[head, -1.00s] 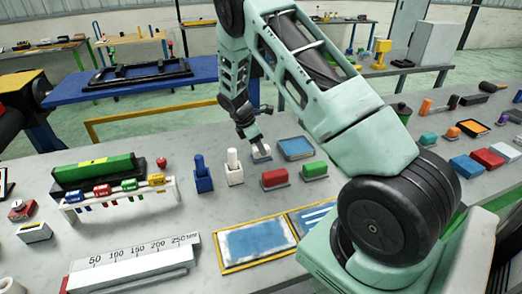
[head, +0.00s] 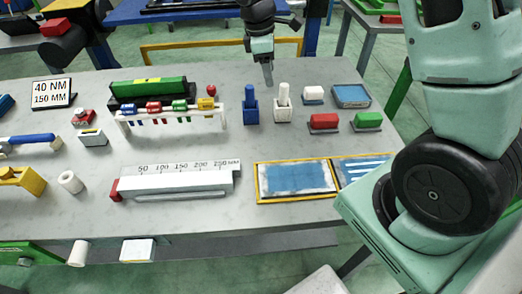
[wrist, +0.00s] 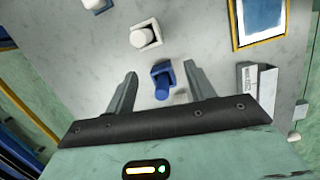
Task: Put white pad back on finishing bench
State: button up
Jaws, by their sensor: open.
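The white pad (head: 313,93), a small white block on a darker base, rests on the grey bench (head: 290,145), left of a blue tray and behind the red block. My gripper (head: 267,80) is open and empty, left of the pad and apart from it, near the bench's far edge. In the wrist view my open gripper (wrist: 160,82) has the blue holder (wrist: 162,80) showing between its fingers. The white holder (wrist: 145,36) is farther up, and a white thing cut off at the top edge may be the pad.
Blue and white upright holders (head: 283,104) stand close to my gripper. Red (head: 323,122) and green (head: 368,121) blocks, a blue tray (head: 351,96) and a yellow-framed panel (head: 296,180) lie at right. A rack with coloured tags (head: 170,114) stands left.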

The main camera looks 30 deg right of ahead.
jog(key=s+a+r+m+y, duration=0.15)
jog(key=s+a+r, duration=0.25)
jog(key=s+a, duration=0.85)
jog(key=s+a+m, duration=0.1)
jog(key=s+a, duration=0.2)
jog(key=s, duration=0.5)
jog(key=s+a+r+m+y, duration=0.1)
jog(key=s+a, duration=0.3)
jog(key=s, duration=0.4)
jog(key=shift+a+t, duration=0.3)
jog(key=shift+t, duration=0.1)
